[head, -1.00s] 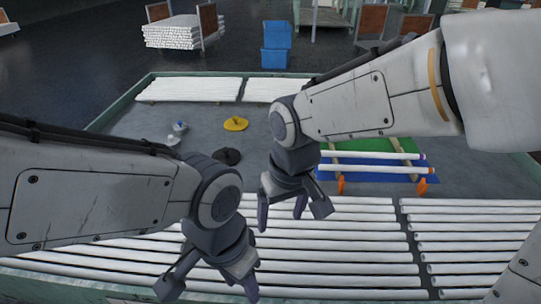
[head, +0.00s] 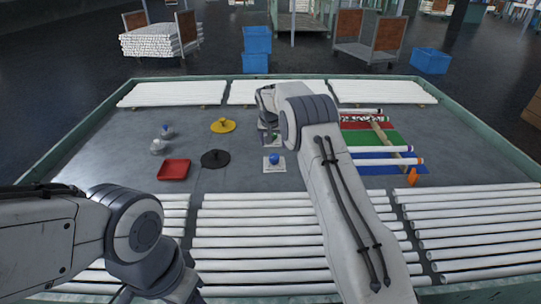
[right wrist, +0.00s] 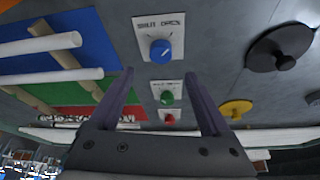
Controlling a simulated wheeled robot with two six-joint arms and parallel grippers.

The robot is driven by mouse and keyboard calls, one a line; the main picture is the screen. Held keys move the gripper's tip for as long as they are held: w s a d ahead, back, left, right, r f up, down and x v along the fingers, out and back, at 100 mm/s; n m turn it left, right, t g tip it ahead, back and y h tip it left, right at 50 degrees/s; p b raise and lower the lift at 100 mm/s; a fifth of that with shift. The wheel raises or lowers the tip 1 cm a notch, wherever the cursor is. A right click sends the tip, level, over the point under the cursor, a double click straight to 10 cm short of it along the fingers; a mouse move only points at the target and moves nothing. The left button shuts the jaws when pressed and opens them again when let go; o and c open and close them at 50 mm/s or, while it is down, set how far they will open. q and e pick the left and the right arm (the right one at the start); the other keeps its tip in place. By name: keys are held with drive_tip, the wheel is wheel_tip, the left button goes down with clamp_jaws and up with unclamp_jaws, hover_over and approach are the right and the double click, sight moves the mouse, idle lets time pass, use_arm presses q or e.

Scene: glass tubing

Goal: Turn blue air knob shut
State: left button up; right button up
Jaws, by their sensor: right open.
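The blue air knob (head: 274,158) sits on a white plate (head: 274,168) on the grey table, just in front of my right gripper (head: 267,122) in the head view. In the right wrist view the blue knob (right wrist: 160,50) shows beyond the fingertips, with lettering on its plate (right wrist: 180,30). My right gripper (right wrist: 161,75) is open and empty, its two fingers spread apart, not touching the knob. The direction of the knob's pointer is too small to tell. My left gripper (head: 160,294) is low at the bottom edge, its fingers mostly cut off.
A green knob (right wrist: 166,97) and a red knob (right wrist: 169,118) line up with the blue one. A black lidded disc (head: 215,159), a yellow disc (head: 222,125) and a red tray (head: 174,169) lie left. Glass tubes on coloured mats (head: 385,137) lie right. Long tubes fill the front.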

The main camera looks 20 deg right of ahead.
sight(274, 156)
drive_tip(key=x, duration=0.8)
drive_tip(key=shift+w+f+p, duration=0.1)
drive_tip(key=shift+f+p, duration=0.25)
